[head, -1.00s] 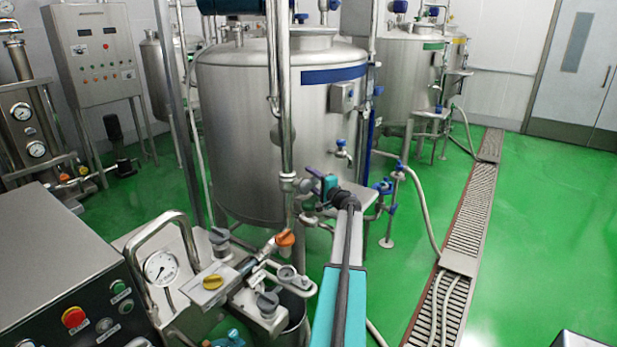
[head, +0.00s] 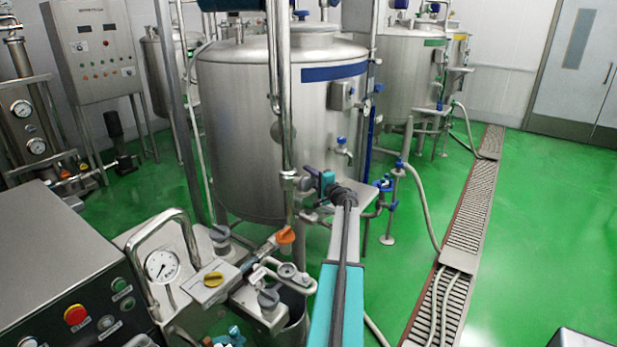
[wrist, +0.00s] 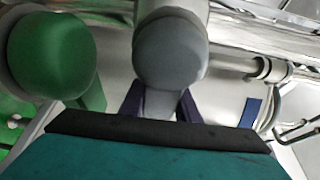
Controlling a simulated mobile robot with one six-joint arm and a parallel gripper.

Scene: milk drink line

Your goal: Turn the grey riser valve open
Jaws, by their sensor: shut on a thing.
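The grey riser valve's rounded grey handle (wrist: 170,58) fills the upper middle of the wrist view, below a pale grey pipe or body. My gripper (wrist: 160,104) has its two dark purple fingers on either side of the handle's lower end and is shut on it. In the head view my gripper (head: 319,184) is at the riser pipework in front of the large steel tank, just right of the vertical pipe. There the valve is small and mostly hidden by my gripper and wrist, so its handle angle cannot be told.
A green rounded handle (wrist: 52,55) is close on the left in the wrist view. The steel tank (head: 245,130) stands behind my gripper. An orange-handled valve (head: 285,235) is on the lower pipework. Green floor (head: 520,230) is open at right, beyond the drain grating (head: 455,235).

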